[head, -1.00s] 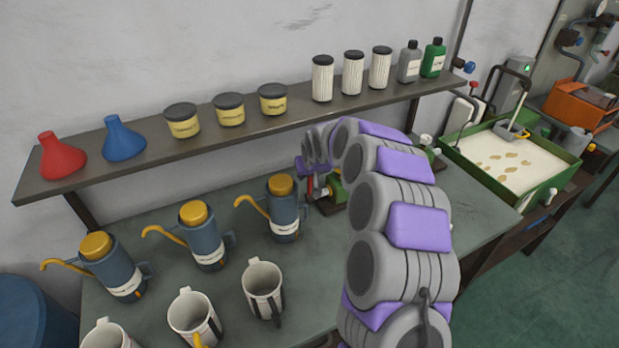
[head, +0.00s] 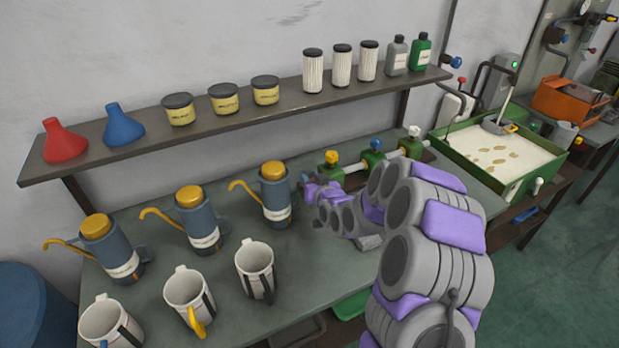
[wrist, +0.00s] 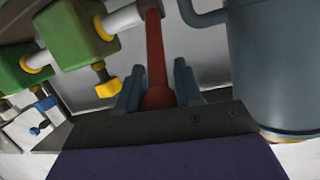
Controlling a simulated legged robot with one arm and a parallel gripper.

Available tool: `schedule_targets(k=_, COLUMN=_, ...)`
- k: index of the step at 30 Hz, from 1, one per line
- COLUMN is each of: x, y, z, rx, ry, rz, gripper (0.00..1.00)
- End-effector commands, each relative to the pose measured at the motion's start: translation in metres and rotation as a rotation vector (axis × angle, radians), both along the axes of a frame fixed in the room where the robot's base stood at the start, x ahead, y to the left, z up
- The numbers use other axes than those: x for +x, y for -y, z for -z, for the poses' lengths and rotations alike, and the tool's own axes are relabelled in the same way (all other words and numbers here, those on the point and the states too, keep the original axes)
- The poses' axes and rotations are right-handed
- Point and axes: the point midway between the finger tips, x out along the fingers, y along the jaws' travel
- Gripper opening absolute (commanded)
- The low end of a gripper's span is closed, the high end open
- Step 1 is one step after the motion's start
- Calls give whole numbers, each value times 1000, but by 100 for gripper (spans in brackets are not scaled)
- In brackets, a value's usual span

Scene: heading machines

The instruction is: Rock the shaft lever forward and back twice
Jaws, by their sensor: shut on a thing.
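The red shaft lever (wrist: 155,50) runs down the middle of the wrist view and ends in a round red knob (wrist: 157,98). My gripper (wrist: 157,88) has one blue-grey finger on each side of the knob and is shut on it. The lever's far end meets a pale shaft (wrist: 122,20) that runs into a green valve block (wrist: 82,30). In the head view my gripper (head: 304,182) is low over the bench, just right of the nearest oil can; the lever cannot be made out there behind my wrist.
A blue-grey oil can (head: 276,198) stands close on the left of my gripper, also large in the wrist view (wrist: 275,60). Several mugs (head: 256,270) stand in front. Green valves with a yellow knob (head: 332,157) and blue knob (head: 376,145) are behind. A shelf (head: 220,125) overhangs the bench.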

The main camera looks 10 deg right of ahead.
Motion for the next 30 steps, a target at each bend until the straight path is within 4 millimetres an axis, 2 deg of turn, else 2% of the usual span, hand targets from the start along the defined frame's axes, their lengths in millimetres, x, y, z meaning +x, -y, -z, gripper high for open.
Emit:
schedule_targets(k=1, x=-3, y=0, z=9, rx=8, ry=13, rz=-2, gripper=0)
schedule_targets(k=7, x=-5, y=0, z=14, rx=31, ry=91, rz=-3, gripper=0)
schedule_targets(k=27, x=-5, y=1, z=14, rx=49, ry=150, rz=-2, gripper=0)
schedule_targets(k=28, x=-5, y=1, z=14, rx=49, ry=150, rz=-2, gripper=36)
schedule_targets(k=30, x=-5, y=1, z=13, rx=49, ry=150, rz=-2, gripper=43)
